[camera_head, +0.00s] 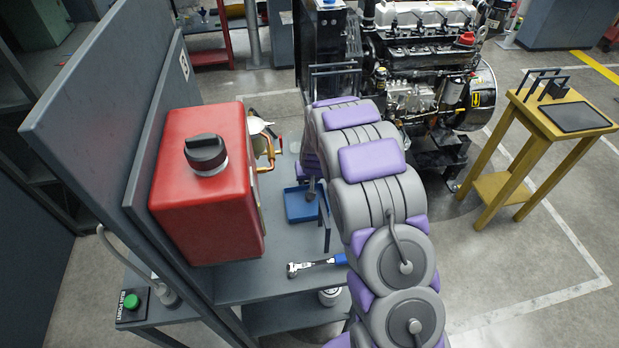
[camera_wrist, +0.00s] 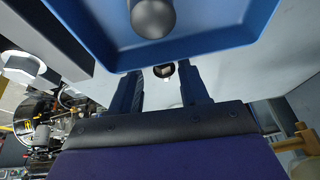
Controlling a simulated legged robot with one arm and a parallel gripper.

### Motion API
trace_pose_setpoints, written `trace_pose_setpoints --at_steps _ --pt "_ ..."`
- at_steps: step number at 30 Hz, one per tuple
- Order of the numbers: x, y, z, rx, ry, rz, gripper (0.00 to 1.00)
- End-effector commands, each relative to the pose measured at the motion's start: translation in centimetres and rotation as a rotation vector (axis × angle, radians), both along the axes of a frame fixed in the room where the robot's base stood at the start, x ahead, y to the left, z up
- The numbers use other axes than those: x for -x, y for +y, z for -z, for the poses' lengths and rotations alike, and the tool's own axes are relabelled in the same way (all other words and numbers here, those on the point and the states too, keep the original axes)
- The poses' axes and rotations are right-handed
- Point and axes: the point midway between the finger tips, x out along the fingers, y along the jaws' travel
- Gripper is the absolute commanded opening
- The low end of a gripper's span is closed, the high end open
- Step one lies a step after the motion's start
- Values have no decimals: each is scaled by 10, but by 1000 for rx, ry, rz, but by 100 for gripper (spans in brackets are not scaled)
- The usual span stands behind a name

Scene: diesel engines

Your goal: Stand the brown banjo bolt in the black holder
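My gripper (camera_wrist: 160,80) shows in the wrist view with its two dark blue fingers apart, below the near wall of a blue tray (camera_wrist: 215,55). A small dark ring-like thing (camera_wrist: 163,70) shows in the gap; I cannot tell what it is, and neither finger clearly touches it. A dark grey rounded cylinder (camera_wrist: 152,18) shows over the tray. In the head view the blue tray (camera_head: 299,213) lies on the bench, with my arm beside it. I cannot make out a brown bolt. A small black block (camera_head: 558,88) on the yellow stand may be the holder.
A red tank (camera_head: 205,185) with a black cap stands on the grey bench (camera_head: 255,282), against an upright panel. A ratchet (camera_head: 318,264) lies near the bench's front. The yellow stand (camera_head: 535,120) bears a black pad (camera_head: 575,117). An engine (camera_head: 425,70) stands behind; floor between is clear.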

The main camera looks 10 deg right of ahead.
Motion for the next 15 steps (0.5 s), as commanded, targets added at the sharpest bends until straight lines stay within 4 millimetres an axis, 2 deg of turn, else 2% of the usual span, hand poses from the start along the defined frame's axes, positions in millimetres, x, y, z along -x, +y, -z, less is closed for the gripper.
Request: trace_pose_setpoints --at_steps 15 --pt "0 -4 0 -4 1 -1 44"
